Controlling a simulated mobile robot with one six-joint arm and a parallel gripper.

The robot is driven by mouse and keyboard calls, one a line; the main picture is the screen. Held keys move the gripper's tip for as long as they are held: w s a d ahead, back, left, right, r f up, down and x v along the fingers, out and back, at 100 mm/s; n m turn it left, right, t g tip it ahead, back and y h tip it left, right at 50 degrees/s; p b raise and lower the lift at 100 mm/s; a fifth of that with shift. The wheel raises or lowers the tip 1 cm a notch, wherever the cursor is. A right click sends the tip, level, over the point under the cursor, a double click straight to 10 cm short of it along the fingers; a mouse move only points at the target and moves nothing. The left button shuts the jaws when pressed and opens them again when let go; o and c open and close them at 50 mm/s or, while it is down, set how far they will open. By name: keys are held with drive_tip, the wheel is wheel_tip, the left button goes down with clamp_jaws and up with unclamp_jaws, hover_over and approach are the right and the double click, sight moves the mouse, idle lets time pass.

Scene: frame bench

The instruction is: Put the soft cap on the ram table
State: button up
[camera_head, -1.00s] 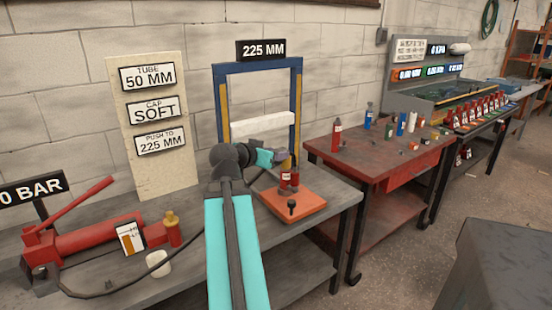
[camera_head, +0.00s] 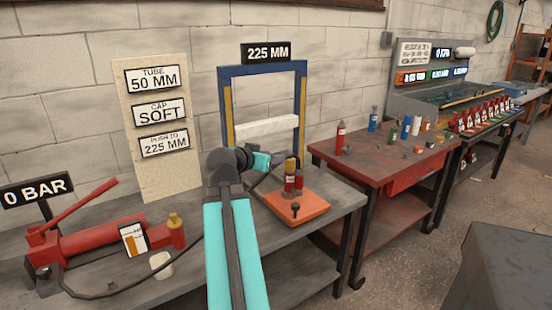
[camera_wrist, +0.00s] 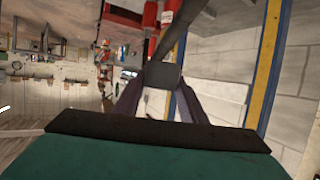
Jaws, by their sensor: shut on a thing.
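My gripper (camera_wrist: 160,98) shows in the wrist view with its two dark fingers closed on a dark grey block-like piece (camera_wrist: 162,75). I cannot tell from its look whether this is the soft cap. A long dark bar runs up and right behind it. The cylinders and a yellow rod stand on an orange plate (camera_head: 312,207). I cannot pick out the ram table for certain.
A red pump (camera_head: 95,236) and a white cup (camera_head: 161,264) are on the bench at left. A sign board (camera_head: 165,175) reads tube 50 MM, cap soft, push to 225 MM. A white beam (camera_head: 265,127) crosses the press. A red table (camera_head: 385,160) holds several small items at right.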

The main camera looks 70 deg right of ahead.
drive_tip(key=w+a+f+n+t+y, duration=0.1)
drive_tip(key=w+a+f+n+t, duration=0.2)
drive_tip(key=w+a, duration=0.65)
drive_tip(key=w+a+n+t+y, duration=0.1)
drive_tip(key=w+a+n+t, duration=0.4)
drive_tip(key=w, duration=0.8)
drive_tip(key=w+a+f+n+t+y, duration=0.1)
drive_tip(key=w+a+f+n+t, duration=0.15)
drive_tip(key=w+a, duration=0.7)
drive_tip(key=w+a+n+t+y, duration=0.1)
drive_tip(key=w+a+n+y, duration=0.2)
drive_tip(key=a, duration=1)
drive_tip(key=w+a+n+t+y, duration=0.2)
drive_tip(key=w+a, duration=0.6)
drive_tip(key=a, duration=0.5)
drive_tip(key=w+a+n+t+y, duration=0.2)
drive_tip(key=w+a+n+y, duration=0.2)
drive_tip(key=a, duration=0.9)
drive_tip(key=shift+w+a+f+y, duration=0.3)
drive_tip(key=shift+w+f+y, duration=0.15)
drive_tip(key=shift+w+y, duration=0.6)
